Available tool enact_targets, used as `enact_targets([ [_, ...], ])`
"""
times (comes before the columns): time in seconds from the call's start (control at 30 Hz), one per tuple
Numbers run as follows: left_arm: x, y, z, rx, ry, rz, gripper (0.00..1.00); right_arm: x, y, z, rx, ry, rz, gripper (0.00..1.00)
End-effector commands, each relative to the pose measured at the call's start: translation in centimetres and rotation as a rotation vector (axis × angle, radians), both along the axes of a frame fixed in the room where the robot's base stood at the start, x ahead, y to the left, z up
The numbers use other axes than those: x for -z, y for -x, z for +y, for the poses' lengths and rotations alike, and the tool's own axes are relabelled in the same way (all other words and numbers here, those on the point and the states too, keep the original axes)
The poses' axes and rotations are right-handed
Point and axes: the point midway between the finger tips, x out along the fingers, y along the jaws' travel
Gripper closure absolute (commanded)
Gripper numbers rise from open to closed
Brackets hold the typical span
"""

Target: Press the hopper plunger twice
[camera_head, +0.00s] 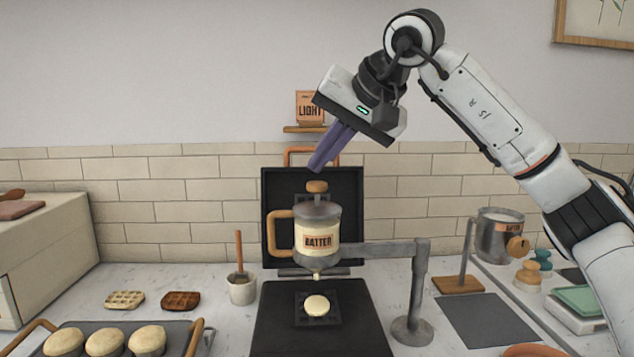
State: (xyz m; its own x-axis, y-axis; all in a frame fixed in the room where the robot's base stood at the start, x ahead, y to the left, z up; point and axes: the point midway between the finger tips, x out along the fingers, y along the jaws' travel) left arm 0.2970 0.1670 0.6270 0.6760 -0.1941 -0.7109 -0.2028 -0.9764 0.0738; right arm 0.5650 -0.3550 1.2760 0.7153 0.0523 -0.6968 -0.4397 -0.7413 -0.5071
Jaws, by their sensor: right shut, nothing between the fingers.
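The batter hopper (317,235) hangs from a grey swing arm over the open waffle iron (277,324). It has a wooden side handle and a label reading BATTER. Its plunger knob (317,186), a round wooden one, stands on top at the centre. A pale round dollop of batter (317,305) lies on the lower plate under the spout. My right gripper (317,167) comes in from the upper right, with its purple fingers shut and empty. The fingertips point down and left, just above the knob, with a small gap showing. My left gripper is out of view.
The hopper's stand (412,331) rises right of the iron. A small pot (242,289) with a wooden-handled tool and two waffles (181,301) sit to the left. A tray (84,328) of round cakes is front left. A metal batter jug (496,238) is at right.

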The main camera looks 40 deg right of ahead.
Motion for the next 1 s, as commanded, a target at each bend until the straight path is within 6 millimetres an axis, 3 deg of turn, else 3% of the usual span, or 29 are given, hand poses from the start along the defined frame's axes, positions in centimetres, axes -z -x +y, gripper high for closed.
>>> enact_targets([
  [1.0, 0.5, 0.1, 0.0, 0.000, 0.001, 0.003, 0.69, 1.3, 0.0, 0.0, 0.000, 0.000, 0.000, 1.00],
])
